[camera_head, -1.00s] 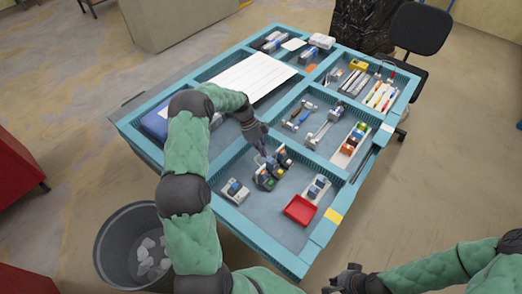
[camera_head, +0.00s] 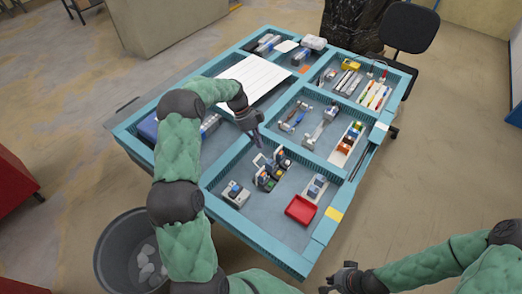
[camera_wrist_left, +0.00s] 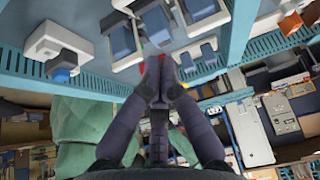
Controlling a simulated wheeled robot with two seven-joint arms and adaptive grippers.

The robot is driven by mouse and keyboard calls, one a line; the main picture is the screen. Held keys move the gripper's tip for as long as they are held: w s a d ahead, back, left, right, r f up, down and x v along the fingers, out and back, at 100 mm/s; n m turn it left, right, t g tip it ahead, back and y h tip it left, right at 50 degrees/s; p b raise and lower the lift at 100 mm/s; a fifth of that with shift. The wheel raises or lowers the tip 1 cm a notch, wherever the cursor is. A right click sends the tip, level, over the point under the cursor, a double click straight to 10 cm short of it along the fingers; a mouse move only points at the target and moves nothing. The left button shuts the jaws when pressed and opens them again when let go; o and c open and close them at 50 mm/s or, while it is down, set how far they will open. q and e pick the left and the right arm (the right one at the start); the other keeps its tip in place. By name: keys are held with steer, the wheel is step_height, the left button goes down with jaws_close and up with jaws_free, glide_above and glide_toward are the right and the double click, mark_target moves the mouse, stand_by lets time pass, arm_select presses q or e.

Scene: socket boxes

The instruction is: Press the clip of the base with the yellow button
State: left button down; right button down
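Several socket bases stand in the near compartment of the table. A grey-white base (camera_head: 235,194) stands at the left. Dark bases (camera_head: 265,180) with small upright blue-white parts stand in the middle, and a white base (camera_head: 315,187) stands at the right. I cannot make out which one carries a yellow button. My left gripper (camera_head: 260,143) points down just behind the middle bases, apart from them. In the left wrist view its fingertips (camera_wrist_left: 160,66) meet, with nothing seen between them. My right gripper (camera_head: 340,277) is low, off the table's near side; its opening is unclear.
A red tray (camera_head: 300,210) lies in the same compartment. Teal dividers (camera_head: 322,163) rise around it. Neighbouring compartments hold tools, a white panel (camera_head: 254,78) and coloured parts. A grey bin (camera_head: 122,254) stands on the floor at left.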

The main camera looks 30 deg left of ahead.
arm_select(q)
steer(key=shift+w+a+r, duration=0.15)
steer(key=shift+a+r, duration=0.75)
steer(key=shift+a, duration=0.1)
steer(key=shift+w+a+r, duration=0.1)
steer(key=shift+a+r, duration=0.8)
steer(key=shift+a, duration=0.05)
